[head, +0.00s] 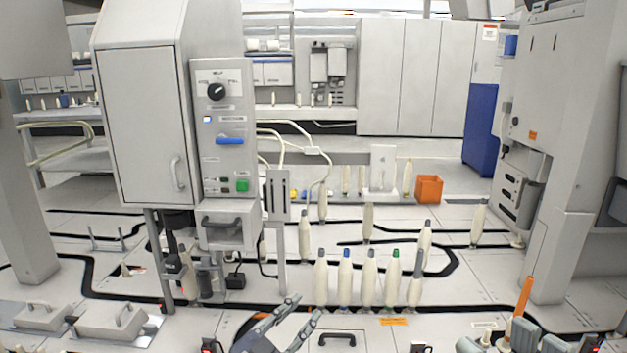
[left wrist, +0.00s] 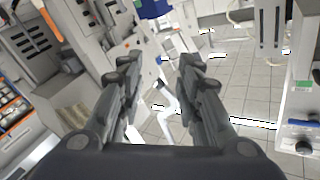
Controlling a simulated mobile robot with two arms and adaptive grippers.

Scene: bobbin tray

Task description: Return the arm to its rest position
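My left gripper (head: 308,306) is at the bottom centre of the head view, in front of the row of bobbins. Its two fingers are apart with nothing seen between them. In the left wrist view the fingers of my left gripper (left wrist: 158,72) are also spread and empty, with floor and equipment beyond. Several cream bobbins (head: 345,278) stand upright in a row past the gripper, with differently coloured tips. More upright bobbins, such as one at the centre (head: 368,223), stand farther back.
A grey control cabinet (head: 142,125) with a knob panel (head: 217,85) stands at the left. An orange box (head: 429,189) sits behind the bobbins. A large grey machine (head: 560,150) stands at the right. An orange upright piece (head: 523,296) is at the lower right.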

